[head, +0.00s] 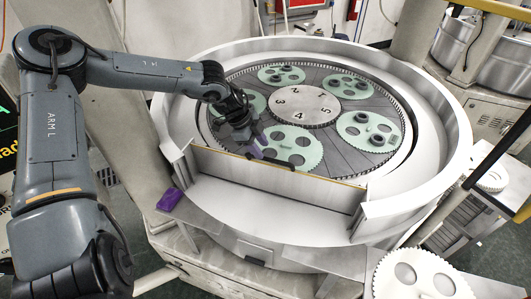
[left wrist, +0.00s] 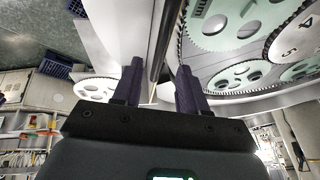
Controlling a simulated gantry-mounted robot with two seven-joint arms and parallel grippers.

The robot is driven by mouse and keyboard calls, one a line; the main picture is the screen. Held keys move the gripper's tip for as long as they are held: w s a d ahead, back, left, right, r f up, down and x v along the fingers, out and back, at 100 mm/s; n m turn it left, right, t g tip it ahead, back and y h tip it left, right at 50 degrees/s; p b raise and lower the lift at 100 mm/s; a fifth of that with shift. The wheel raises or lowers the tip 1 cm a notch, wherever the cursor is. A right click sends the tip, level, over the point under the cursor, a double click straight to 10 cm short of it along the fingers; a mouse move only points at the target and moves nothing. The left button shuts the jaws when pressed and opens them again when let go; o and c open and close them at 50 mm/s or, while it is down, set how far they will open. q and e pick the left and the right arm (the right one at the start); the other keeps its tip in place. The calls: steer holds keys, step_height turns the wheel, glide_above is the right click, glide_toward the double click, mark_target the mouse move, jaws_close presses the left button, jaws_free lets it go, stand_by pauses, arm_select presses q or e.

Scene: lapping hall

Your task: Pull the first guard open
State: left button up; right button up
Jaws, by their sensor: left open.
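The guard (head: 230,166) is a pale upright panel with a yellowish top edge, standing across the front opening of the round lapping machine (head: 445,125). A dark handle-like bar (head: 271,162) sits at its top edge. My left gripper (head: 256,146), with purple fingers, is over the top edge beside this bar. In the left wrist view its two fingers (left wrist: 158,88) are spread apart. A dark bar (left wrist: 163,40) runs ahead between them; I cannot tell whether they touch it. My right gripper is not in view.
Behind the guard, a plate numbered around its centre (head: 303,103) is ringed by several green toothed carriers (head: 291,146). A purple item (head: 170,199) lies at the machine's left front. A white toothed disc (head: 415,275) is at the lower right. Metal drums stand at the back right.

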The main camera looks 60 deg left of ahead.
mark_target(268, 158)
arm_select(q)
steer(key=shift+x, duration=2.3)
jaws_close()
